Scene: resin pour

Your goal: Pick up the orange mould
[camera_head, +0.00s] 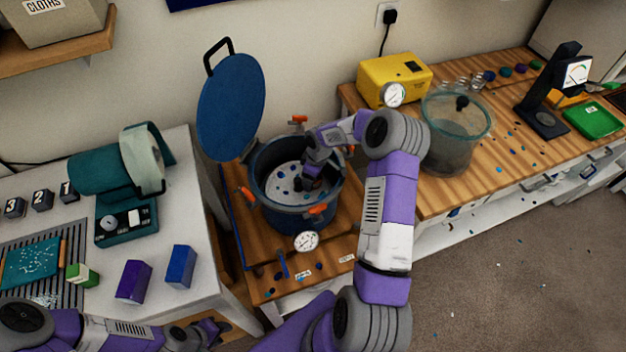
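No orange mould can be made out for certain. A pressure pot (290,220) with orange clamps stands open on the low wooden bench, its blue lid (232,107) tipped up behind it. My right arm reaches over the pot, and its dark gripper (314,183) points down inside the rim. Its fingertips are too dark and small to read, and anything between them is hidden. My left gripper (212,333) is low at the bottom edge, in front of the white table, and partly cut off. Its finger gap is unclear.
The white table (205,275) holds a purple block (133,281), a blue block (181,266), a green-and-white block (82,275) and a teal machine (127,222). On the right bench stand a yellow pump (394,80), a clear chamber (453,140) and a green tray (594,121).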

